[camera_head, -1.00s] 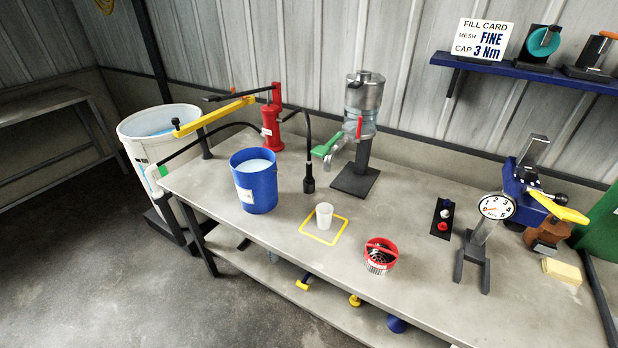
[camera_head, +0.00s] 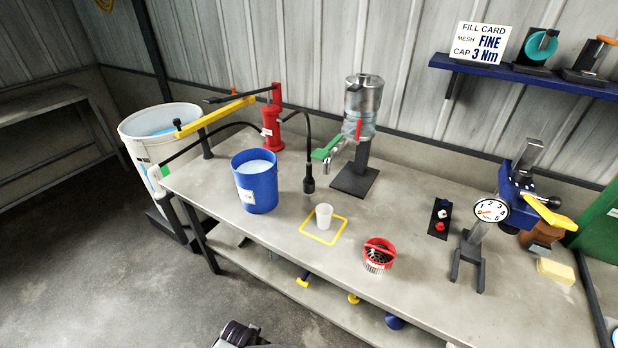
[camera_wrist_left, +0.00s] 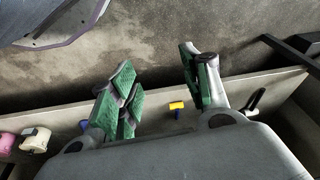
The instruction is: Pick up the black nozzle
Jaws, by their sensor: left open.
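The black nozzle (camera_head: 309,185) hangs upright at the end of a curved black hose, just above the bench, between the blue bucket (camera_head: 264,191) and the dispenser stand (camera_head: 355,181). My left gripper (camera_wrist_left: 156,64) is open and empty in the left wrist view, its green-padded fingers well apart. The nozzle is not recognisable in that view. In the head view a dark part of my arm (camera_head: 238,335) shows at the bottom edge, in front of the bench and far from the nozzle. My right gripper is not in view.
A white cup (camera_head: 324,216) stands inside a yellow square outline (camera_head: 306,233). A red strainer basket (camera_head: 379,254) sits to its right. The bench front edge and lower shelf lie between my arm and the nozzle.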

